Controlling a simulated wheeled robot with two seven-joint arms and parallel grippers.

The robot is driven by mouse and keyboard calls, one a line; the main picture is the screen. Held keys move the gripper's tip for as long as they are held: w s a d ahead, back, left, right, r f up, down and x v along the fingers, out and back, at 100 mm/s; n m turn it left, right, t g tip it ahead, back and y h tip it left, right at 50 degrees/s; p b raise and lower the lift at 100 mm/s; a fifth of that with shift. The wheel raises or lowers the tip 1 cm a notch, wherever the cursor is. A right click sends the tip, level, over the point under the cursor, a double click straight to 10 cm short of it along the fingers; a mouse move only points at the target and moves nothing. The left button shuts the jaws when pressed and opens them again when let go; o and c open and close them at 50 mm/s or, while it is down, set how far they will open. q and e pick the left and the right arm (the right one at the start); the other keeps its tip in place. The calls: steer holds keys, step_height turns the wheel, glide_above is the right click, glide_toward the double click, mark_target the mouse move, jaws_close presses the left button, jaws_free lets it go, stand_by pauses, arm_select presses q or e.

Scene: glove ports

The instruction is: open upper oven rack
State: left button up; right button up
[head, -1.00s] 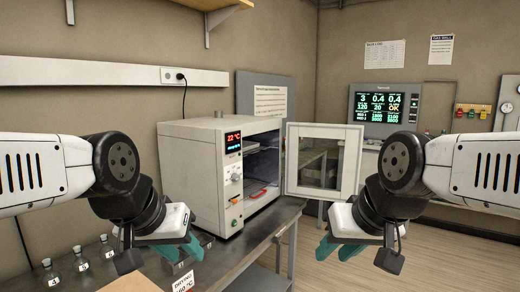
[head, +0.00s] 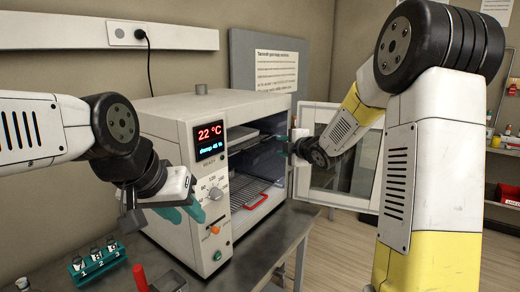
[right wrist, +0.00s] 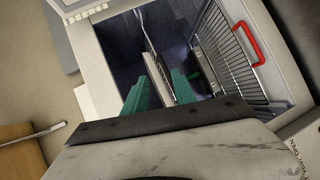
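The white oven (head: 180,165) stands on the bench with its door (head: 365,190) swung open to the right. The upper rack (head: 245,140) is a pale grey shelf inside, above a lower wire rack (head: 250,188) with a red handle. My right gripper (head: 292,147) is at the oven's opening, near upper rack height. In the right wrist view its green fingers (right wrist: 162,85) are apart, on either side of the upper rack's thin pale front edge (right wrist: 160,70); contact is unclear. My left gripper (head: 182,212) is open and empty in front of the oven's left side.
The open door stands just beside my right forearm. The floor right of the bench is clear.

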mark_target(261, 148)
steer(key=w+a+f+n, duration=0.1)
steer(key=w+a, duration=0.1)
steer(key=w+a+f+n+y, duration=0.1)
steer(key=w+a, duration=0.2)
steer(key=w+a+f+n+y, duration=0.1)
steer(key=w+a, duration=0.1)
steer(key=w, duration=0.1)
steer(key=shift+w+a+f+n, duration=0.1)
steer(key=shift+a+f+n, duration=0.25)
steer(key=shift+n, duration=0.05)
jaws_close()
stand_by(1.1)
